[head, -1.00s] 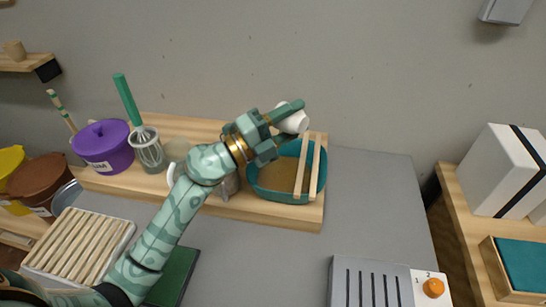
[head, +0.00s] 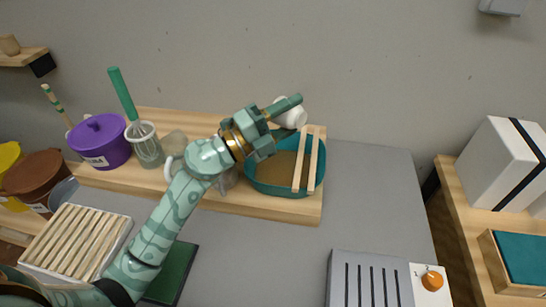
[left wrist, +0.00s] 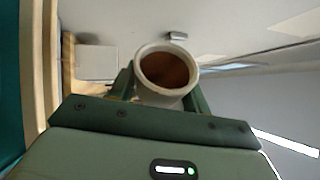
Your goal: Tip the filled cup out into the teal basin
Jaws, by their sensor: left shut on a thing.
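My left gripper (head: 286,116) is shut on a white cup (head: 291,109), above the back rim of the teal basin (head: 257,186). A green finger crosses in front of the cup and hides part of it. In the left wrist view the cup (left wrist: 143,91) sits between the two fingers, its round mouth towards the camera and brown inside. I cannot tell whether that brown is liquid or a coating. The basin holds a brown surface, with two pale wooden sticks (head: 314,165) across its right side. Teal also shows at the left edge of the wrist view. My right gripper is not in view.
The basin stands on a wooden board (head: 215,207) against the wall. A purple lidded pot (head: 100,148) and a jar with a whisk (head: 146,148) stand left of it. A slatted white box (head: 76,242) and a grey slotted device (head: 370,280) are in front. The grey tabletop right of the basin is clear.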

